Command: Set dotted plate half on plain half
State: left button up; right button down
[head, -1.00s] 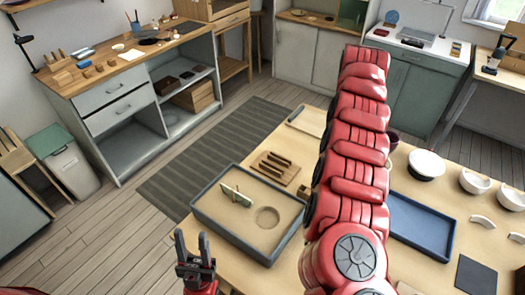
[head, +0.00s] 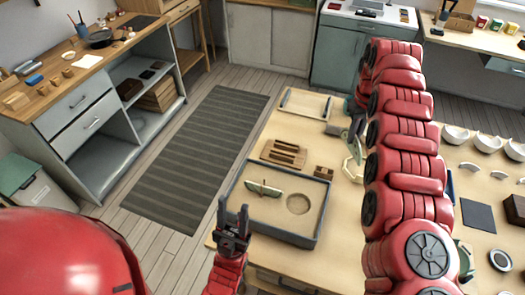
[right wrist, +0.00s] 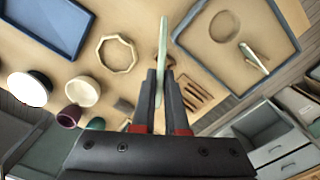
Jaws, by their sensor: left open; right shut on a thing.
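One pale green plate half (head: 264,189) stands on edge in the sand of a blue-grey tray (head: 262,231), left of a round hollow. It also shows in the right wrist view (right wrist: 254,60). My right gripper (right wrist: 161,78) is shut on the other plate half (right wrist: 163,45), a thin pale green piece seen edge-on. In the head view that gripper is largely hidden beside my red arm, beyond the sand tray's right side. I cannot tell which half is dotted. My left gripper (head: 233,217) is open and empty, pointing up near the tray's front left corner.
A slotted wooden rack (head: 284,152) and a small wooden block (head: 323,172) lie behind the sand tray. A pale many-sided ring (right wrist: 100,50) lies near my right gripper. White bowls (head: 457,135) and a dark square mat (head: 478,217) are at the right.

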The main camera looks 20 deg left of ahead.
jog(key=s+a+f+n+p, duration=0.25)
jog(key=s+a+n, duration=0.35)
jog(key=a, duration=0.6)
jog(key=s+a+f+n+p, duration=0.1)
jog(key=s+a+n+p, duration=0.35)
jog(key=a, duration=0.75)
jog(key=shift+n, duration=0.45)
jog(key=shift+s+d+f+b, duration=0.1)
jog(key=shift+s+f+b, duration=0.2)
jog(key=shift+f, duration=0.7)
jog(key=shift+s+d+f+b, duration=0.2)
jog(key=shift+s+f, duration=0.25)
jog(key=shift+f, duration=0.6)
jog(key=shift+s+d+f+b, duration=0.1)
jog(key=shift+s+f+b, duration=0.25)
jog(key=shift+f, duration=0.65)
jog(key=shift+b, duration=1.2)
jog(key=shift+f+b, duration=0.6)
jog(key=shift+f, duration=0.4)
